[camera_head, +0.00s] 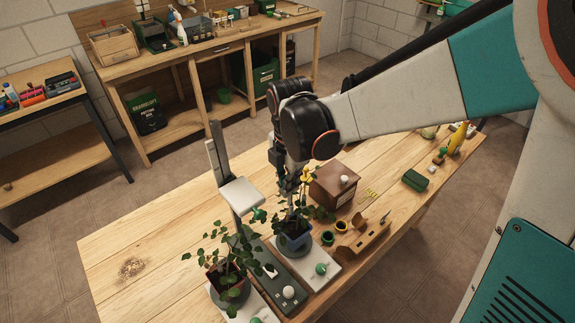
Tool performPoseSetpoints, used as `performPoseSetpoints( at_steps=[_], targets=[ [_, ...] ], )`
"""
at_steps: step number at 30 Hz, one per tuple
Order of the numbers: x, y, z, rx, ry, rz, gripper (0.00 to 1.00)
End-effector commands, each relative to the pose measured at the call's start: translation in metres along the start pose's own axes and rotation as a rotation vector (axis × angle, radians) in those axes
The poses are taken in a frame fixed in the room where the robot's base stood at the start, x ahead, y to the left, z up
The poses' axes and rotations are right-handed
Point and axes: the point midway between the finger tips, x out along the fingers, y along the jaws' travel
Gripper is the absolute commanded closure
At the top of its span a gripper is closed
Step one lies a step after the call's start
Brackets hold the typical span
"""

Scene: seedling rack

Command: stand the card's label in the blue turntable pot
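The blue pot (296,241) stands on a pale square plate with a green knob (321,268), which looks like its turntable. It holds a leafy plant with a yellow bloom near the top (306,173). My gripper (288,192) points down just above this pot, among the upper leaves. Its fingertips are small and partly hidden, so I cannot tell whether they are open or hold anything. I cannot make out the card or a label in the fingers. Small yellow pieces (371,193) lie on the table right of the brown box.
A reddish pot (228,283) with a second plant stands left of the blue pot. A grey post with a pale head (240,194) rises behind. A brown box (334,186), small pots (327,238) and a wooden holder (364,241) stand to the right.

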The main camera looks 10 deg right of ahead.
Motion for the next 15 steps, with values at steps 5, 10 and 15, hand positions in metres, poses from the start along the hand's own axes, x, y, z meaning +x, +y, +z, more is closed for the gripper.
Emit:
performPoseSetpoints(
  at_steps=[5, 10, 15],
  targets=[
    [0.01, 0.0, 0.0, 0.001, 0.0, 0.0, 1.0],
    [0.02, 0.0, 0.0, 0.002, 0.0, 0.0, 1.0],
    [0.029, 0.0, 0.0, 0.002, 0.0, 0.0, 1.0]
  ],
)
